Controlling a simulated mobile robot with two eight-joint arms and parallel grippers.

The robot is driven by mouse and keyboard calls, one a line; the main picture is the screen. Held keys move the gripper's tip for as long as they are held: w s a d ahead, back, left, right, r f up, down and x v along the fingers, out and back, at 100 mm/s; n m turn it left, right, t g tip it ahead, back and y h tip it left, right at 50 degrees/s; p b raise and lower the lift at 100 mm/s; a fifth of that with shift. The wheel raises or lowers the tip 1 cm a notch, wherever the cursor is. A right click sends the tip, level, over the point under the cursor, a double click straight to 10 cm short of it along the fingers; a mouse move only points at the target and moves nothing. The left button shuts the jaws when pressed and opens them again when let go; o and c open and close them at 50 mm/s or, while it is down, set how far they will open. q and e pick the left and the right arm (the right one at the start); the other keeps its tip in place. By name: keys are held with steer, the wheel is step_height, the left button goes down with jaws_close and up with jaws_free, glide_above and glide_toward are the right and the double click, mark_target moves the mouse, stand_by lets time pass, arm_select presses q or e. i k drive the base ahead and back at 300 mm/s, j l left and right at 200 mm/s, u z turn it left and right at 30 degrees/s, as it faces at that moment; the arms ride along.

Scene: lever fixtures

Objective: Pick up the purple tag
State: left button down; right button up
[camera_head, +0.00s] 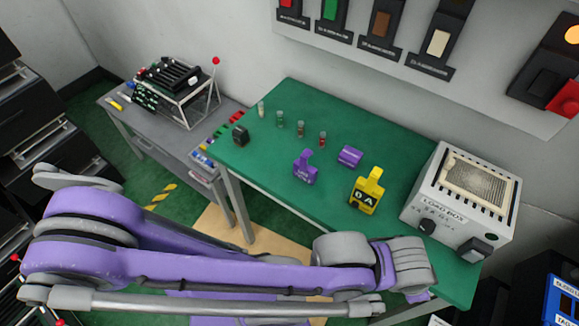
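A purple tag-like piece (305,169) with a hooked top and small lettering stands on the green table. A smaller purple block (350,156) with faint lettering lies just to its right and slightly behind. I cannot tell for certain which of the two is the purple tag. A yellow piece (367,192) of similar hooked shape, marked in black, stands to their right. Nothing touches either purple piece. A purple and grey arm of mine crosses the foreground, below these pieces in the picture. No gripper fingers show in the view.
The green table (275,108) also bears several small vials, a small black block (240,136) and a white load box (461,197) at the right. A grey table (122,111) with a circuit rack (176,90) adjoins at left. A switch panel (480,80) hangs behind.

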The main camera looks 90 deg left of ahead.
mark_target(302, 170)
steer(key=k+j+u, duration=0.1)
steer(key=u, duration=2.65)
steer(key=z, duration=3.6)
steer(key=u, duration=3.5)
